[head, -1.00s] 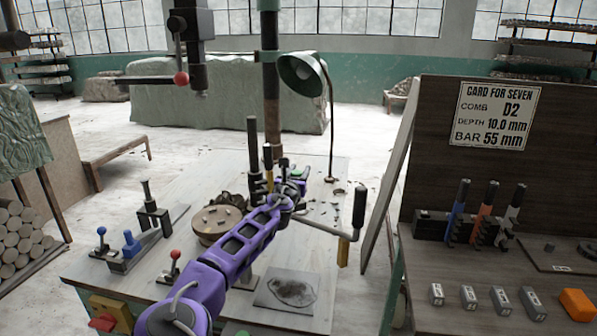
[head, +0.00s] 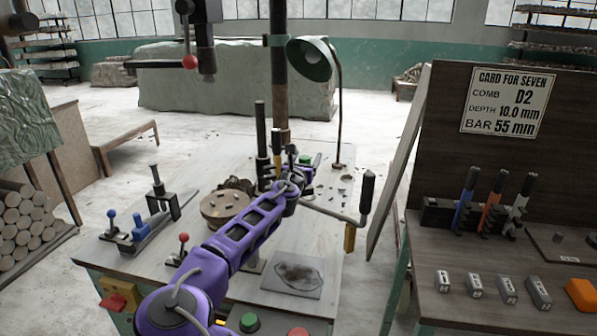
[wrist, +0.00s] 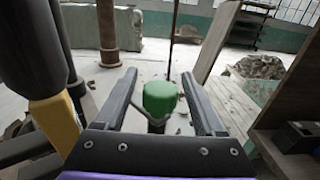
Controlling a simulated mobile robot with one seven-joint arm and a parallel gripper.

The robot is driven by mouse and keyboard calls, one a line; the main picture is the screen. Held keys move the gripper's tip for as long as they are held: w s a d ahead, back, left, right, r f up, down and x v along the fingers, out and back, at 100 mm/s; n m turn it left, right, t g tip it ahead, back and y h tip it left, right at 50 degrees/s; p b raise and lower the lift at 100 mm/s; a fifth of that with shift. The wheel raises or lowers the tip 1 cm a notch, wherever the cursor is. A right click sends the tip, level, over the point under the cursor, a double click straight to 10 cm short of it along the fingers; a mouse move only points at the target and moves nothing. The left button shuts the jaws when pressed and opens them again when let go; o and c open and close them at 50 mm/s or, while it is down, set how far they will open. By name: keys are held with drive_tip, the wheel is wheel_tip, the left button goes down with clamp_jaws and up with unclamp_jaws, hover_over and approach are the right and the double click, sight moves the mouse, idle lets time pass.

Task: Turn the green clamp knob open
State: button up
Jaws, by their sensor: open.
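The green clamp knob (wrist: 160,98) stands upright between the two dark fingers of my gripper (wrist: 159,76) in the wrist view. A gap shows on each side of it, so the fingers look apart from it. A metal stem or rod shows just below the knob, partly hidden by my gripper body. In the head view, only a small green patch of the knob (head: 305,159) shows beside my purple gripper (head: 299,172), near the column on the work table. My gripper is open and holds nothing.
A black and yellow handle (wrist: 50,112) stands close at left in the wrist view. In the head view, a crank handle (head: 366,192), a lamp (head: 312,60) and a round wooden disc (head: 225,206) crowd the table (head: 205,285). A board with combs stands right.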

drive_tip(key=v, duration=1.6)
drive_tip(key=shift+s+p, duration=0.2)
drive_tip(key=shift+p, duration=0.2)
